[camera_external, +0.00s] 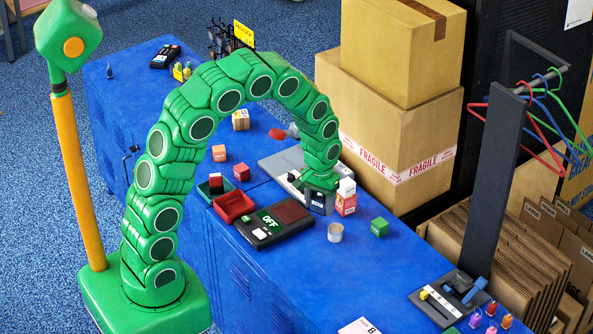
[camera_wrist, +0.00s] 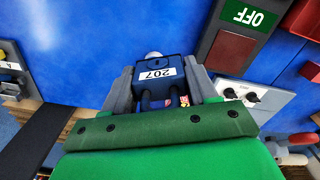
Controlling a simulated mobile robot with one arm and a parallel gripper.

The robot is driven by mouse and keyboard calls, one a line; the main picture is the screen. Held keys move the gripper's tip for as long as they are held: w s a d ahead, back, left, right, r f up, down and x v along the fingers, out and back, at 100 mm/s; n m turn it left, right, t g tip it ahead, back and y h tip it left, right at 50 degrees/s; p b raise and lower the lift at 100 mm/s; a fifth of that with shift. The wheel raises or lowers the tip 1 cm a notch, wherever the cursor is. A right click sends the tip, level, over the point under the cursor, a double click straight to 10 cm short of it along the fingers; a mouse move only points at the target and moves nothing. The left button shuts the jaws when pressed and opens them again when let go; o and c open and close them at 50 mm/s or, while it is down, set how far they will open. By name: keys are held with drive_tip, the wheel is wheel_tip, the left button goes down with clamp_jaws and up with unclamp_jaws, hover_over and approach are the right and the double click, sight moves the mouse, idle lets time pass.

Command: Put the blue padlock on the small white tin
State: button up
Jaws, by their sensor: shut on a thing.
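My gripper (camera_external: 320,199) points down over the blue bench top and is shut on the blue padlock (camera_external: 317,200). In the wrist view the padlock (camera_wrist: 152,72) sits between the two grey fingers (camera_wrist: 157,86), with its white 207 label upside down in the picture. Its shackle is partly hidden by the gripper. The small white tin (camera_external: 335,232) stands on the bench, in front of and slightly right of the padlock in the external view, apart from it. In the wrist view a pale rounded edge, probably the tin (camera_wrist: 153,55), shows just beyond the padlock.
A black device with an OFF display (camera_external: 270,223) and a red tray (camera_external: 233,206) lie left.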

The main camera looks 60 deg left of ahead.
hover_over(336, 227)
drive_tip(key=shift+f, duration=4.75)
drive_tip(key=shift+f, duration=0.15)
drive_tip(key=o, duration=1.3)
drive_tip(key=shift+r, duration=0.2)
wheel_tip(336, 227, up, 12)
drive_tip(key=s+r+m, duration=0.2)
drive_tip(key=s+r, duration=1)
drive_tip(key=s, duration=0.4)
drive_tip(key=s+r+m, duration=0.1)
drive_tip(key=s+r, duration=0.1)
drive_tip(key=s, duration=0.6)
drive_tip(key=s+r+g, duration=0.1)
drive_tip(key=s+r, duration=0.1)
drive_tip(key=s, duration=0.7)
drive_tip(key=s+r+m, duration=0.1)
drive_tip(key=s+r, duration=0.1)
drive_tip(key=s, duration=0.7)
drive_tip(key=shift+s+d+m+g, duration=0.1)
drive_tip(key=shift+d+m+g, duration=0.2)
drive_tip(key=shift+d+g, duration=0.1)
